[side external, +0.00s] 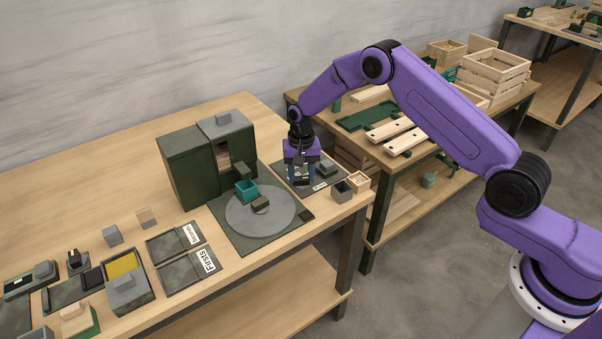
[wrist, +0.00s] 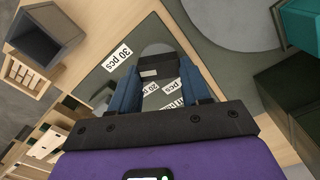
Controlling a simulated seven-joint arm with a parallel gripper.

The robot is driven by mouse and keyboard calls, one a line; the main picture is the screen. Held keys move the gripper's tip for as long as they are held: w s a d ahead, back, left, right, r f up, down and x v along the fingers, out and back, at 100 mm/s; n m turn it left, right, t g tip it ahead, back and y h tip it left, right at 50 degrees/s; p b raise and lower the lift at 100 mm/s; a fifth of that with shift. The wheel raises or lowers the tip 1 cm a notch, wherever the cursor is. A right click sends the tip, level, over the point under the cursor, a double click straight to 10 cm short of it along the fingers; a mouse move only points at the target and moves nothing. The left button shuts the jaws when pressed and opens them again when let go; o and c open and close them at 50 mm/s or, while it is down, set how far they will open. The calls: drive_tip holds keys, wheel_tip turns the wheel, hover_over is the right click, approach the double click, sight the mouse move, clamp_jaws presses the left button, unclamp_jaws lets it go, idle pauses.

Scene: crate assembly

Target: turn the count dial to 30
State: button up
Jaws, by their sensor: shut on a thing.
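The count dial's dark plate (side external: 306,184) lies near the right end of the table in the side view. In the wrist view the plate (wrist: 100,77) carries a "30 pcs" label (wrist: 117,57) at the upper left, a "20 pcs" label (wrist: 150,88), and a third label partly hidden by my gripper. My gripper (wrist: 158,68) points down over the plate, its blue fingers shut on the dial's dark knob (wrist: 160,71). It also shows in the side view (side external: 301,182). I cannot tell which label the dial points to.
A round grey turntable (side external: 262,215) with a teal box (side external: 245,190) stands left of the dial. A dark green machine (side external: 188,168) stands behind it. A small grey bin (side external: 342,191) and a small wooden crate (side external: 359,182) sit close right of the dial, by the table edge.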

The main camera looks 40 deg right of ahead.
sight(301, 177)
idle(0.6)
drive_tip(key=o, duration=1.1)
drive_tip(key=shift+c, duration=0.2)
drive_tip(key=shift+r, duration=0.1)
wheel_tip(301, 177, up, 17)
drive_tip(key=shift+r, duration=0.2)
